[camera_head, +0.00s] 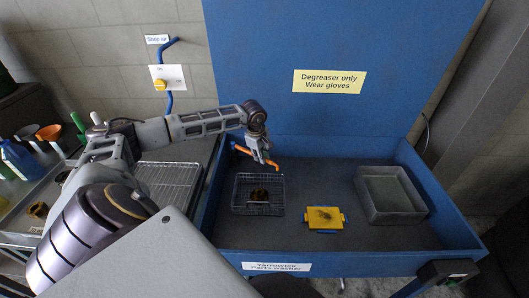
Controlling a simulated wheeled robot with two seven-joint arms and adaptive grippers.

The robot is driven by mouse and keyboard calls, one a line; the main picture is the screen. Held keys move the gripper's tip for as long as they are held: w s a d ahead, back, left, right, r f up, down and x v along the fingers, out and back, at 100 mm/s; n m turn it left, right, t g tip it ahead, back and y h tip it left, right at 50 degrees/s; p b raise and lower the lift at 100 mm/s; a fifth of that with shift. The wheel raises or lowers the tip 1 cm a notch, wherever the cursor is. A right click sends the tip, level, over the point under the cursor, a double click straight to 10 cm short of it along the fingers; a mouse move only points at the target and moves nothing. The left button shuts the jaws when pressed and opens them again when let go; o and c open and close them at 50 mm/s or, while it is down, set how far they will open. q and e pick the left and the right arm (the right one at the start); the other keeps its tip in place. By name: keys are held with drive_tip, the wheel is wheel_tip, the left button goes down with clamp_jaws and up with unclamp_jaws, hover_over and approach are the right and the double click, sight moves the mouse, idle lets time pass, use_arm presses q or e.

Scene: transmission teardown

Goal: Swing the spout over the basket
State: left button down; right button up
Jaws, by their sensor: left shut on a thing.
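The orange spout (266,162) is a bent tube inside the blue parts washer at its back left. My left gripper (262,152) reaches in from the left and is shut on the spout. The spout's lower end is above the back right edge of the wire basket (236,206). The basket stands on the washer floor and holds a dark brown and yellowish part (259,195). The gripper hides some of the spout's middle. My right gripper is not in view.
A wire rack (172,183) is left of the washer. The washer floor between them is clear.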

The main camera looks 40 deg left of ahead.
use_arm(q)
drive_tip(key=s+m+h+b, duration=0.1)
drive_tip(key=s+m, duration=0.4)
drive_tip(key=s, duration=0.1)
drive_tip(key=shift+s+a, duration=0.25)
drive_tip(key=shift+a, duration=0.1)
drive_tip(key=c, duration=1.4)
unclamp_jaws()
drive_tip(key=shift+s+a+r, duration=0.1)
drive_tip(key=shift+s+r, duration=0.3)
drive_tip(key=shift+r, duration=1.55)
drive_tip(key=shift+s+a+r, duration=0.15)
drive_tip(key=shift+s+r, duration=0.25)
drive_tip(key=shift+r, duration=1.6)
drive_tip(key=shift+s+a+r, duration=0.1)
drive_tip(key=shift+s+r, duration=0.3)
drive_tip(key=shift+r, duration=1.55)
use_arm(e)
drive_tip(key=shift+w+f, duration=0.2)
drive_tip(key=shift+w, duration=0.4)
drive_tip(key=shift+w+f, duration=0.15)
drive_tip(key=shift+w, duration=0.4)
